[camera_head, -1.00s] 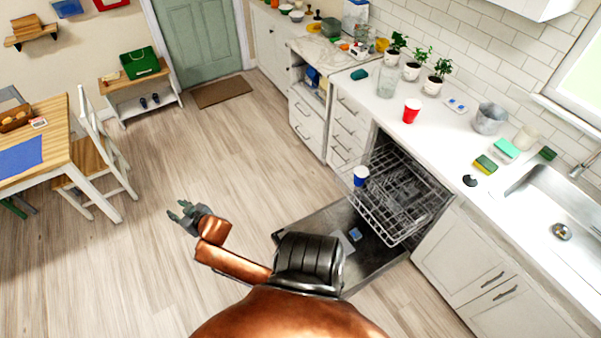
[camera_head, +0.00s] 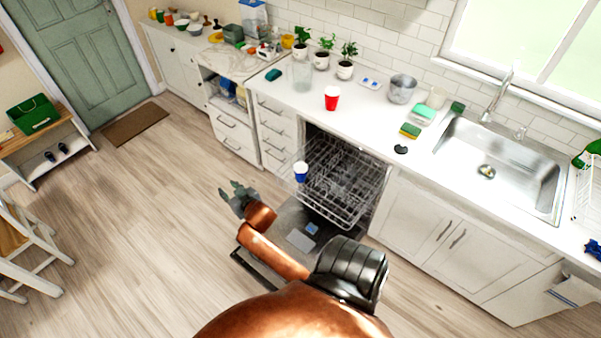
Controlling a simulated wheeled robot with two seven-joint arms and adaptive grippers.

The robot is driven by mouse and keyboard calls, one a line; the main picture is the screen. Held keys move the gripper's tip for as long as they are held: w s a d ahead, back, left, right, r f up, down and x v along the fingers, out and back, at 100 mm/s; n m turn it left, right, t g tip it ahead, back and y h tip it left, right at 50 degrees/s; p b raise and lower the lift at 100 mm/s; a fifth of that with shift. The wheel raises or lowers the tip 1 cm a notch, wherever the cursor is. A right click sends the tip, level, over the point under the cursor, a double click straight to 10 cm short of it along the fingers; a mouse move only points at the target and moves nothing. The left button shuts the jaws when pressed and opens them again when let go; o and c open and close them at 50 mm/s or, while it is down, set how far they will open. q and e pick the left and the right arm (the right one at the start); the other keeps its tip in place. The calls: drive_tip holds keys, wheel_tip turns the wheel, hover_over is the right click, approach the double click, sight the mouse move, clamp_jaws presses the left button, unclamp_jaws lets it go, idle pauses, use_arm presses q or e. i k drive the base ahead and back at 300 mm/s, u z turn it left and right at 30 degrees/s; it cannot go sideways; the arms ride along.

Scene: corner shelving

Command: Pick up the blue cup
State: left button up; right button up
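The blue cup (camera_head: 300,176) has a pale inside and stands at the front left corner of the pulled-out dishwasher rack (camera_head: 345,205). My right gripper (camera_head: 232,192) is to the left of the cup and lower in the picture, clearly apart from it. Its fingers look spread, with nothing between them. My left gripper is out of view.
The dishwasher door (camera_head: 318,238) is folded down below the rack, with a small blue item (camera_head: 311,228) on it. A red cup (camera_head: 332,98) stands on the white counter (camera_head: 370,118). The sink (camera_head: 500,165) is at right.

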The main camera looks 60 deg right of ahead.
sight(299, 168)
drive_tip(key=i, duration=0.8)
drive_tip(key=z, duration=1.75)
drive_tip(key=i, duration=0.5)
